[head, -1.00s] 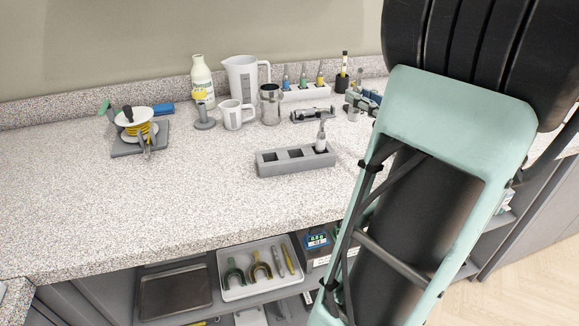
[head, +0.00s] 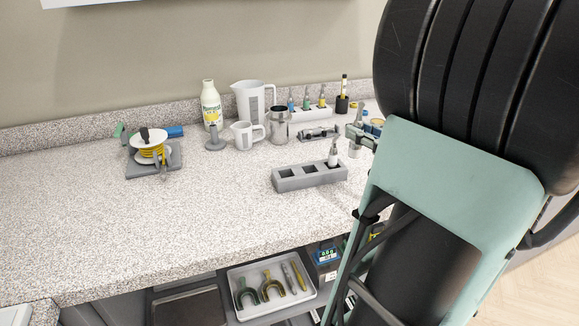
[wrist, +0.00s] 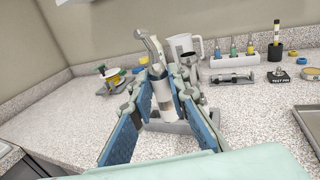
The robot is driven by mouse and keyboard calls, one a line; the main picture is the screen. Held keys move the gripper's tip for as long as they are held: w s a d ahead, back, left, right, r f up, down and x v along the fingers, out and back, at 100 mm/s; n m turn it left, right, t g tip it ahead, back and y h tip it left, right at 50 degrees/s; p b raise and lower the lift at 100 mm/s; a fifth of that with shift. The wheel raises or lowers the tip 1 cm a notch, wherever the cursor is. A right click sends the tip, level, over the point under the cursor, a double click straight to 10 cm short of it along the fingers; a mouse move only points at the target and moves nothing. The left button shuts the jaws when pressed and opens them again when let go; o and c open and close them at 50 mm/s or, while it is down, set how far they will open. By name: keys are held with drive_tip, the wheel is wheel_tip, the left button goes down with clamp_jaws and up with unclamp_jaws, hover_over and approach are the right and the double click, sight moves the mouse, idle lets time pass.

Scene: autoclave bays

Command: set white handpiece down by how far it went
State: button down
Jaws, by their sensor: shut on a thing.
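My gripper (head: 362,140) is shut on a white handpiece, held roughly upright above the counter. In the wrist view the white body of the handpiece (wrist: 162,92) is between the blue-padded fingers, with a metallic head above them. In the head view a pale lower part shows below the fingers. A grey block (head: 290,184) with three sockets lies left of and nearer than my gripper. Its left and middle sockets look empty; a pale piece (head: 333,154) stands in the right one. In the wrist view the block (wrist: 178,128) is partly hidden behind the fingers and handpiece.
Behind are a jug (head: 252,100), mug (head: 243,137), metal cup (head: 279,126), bottle (head: 210,105) and a rack of coloured-tip tools (head: 310,112). The counter's front left is clear. A white tray (head: 243,309) sits on the shelf below.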

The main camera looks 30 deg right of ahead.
drive_tip(key=w+f+b, duration=0.1)
drive_tip(key=w+f, duration=0.2)
drive_tip(key=w, duration=0.1)
drive_tip(key=w+f+b, duration=0.1)
drive_tip(key=w+f, duration=0.2)
drive_tip(key=w, duration=0.1)
drive_tip(key=w+a+f, duration=0.1)
drive_tip(key=w+f, duration=0.2)
drive_tip(key=w, duration=0.1)
drive_tip(key=shift+w+b, duration=0.15)
drive_tip(key=shift+b, duration=0.25)
drive_tip(key=shift+w+f, duration=0.2)
drive_tip(key=shift+f, duration=0.05)
drive_tip(key=shift+w+f+b, duration=0.15)
drive_tip(key=shift+f+b, duration=0.35)
drive_tip(key=shift+f, duration=1.05)
drive_tip(key=shift+f, duration=0.15)
drive_tip(key=c, duration=1.8)
unclamp_jaws()
drive_tip(key=shift+c, duration=0.2)
